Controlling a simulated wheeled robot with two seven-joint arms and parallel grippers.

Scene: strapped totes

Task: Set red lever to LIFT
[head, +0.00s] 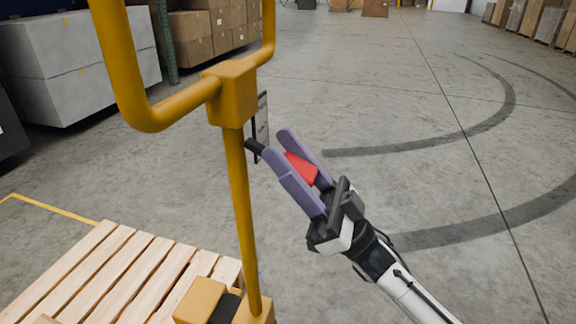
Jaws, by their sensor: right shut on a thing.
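The red lever (301,168) shows as a red piece between the two purple fingers of my right gripper (292,162), with a dark stem (254,147) reaching left toward the yellow handle post (239,200). My right gripper comes in from the lower right and is shut on the lever, its fingers on both sides of it. The fingers hide part of the lever. A small dark-framed plate (261,118) is just above the stem, beside the post; no lettering can be read on it. My left gripper is not in view.
The post rises to a yellow loop handle (150,118) and stands on a yellow base (203,299). A wooden pallet (110,270) lies at the lower left. Grey boxes (75,70) and brown cartons (190,35) stand at the back left. The floor to the right is clear.

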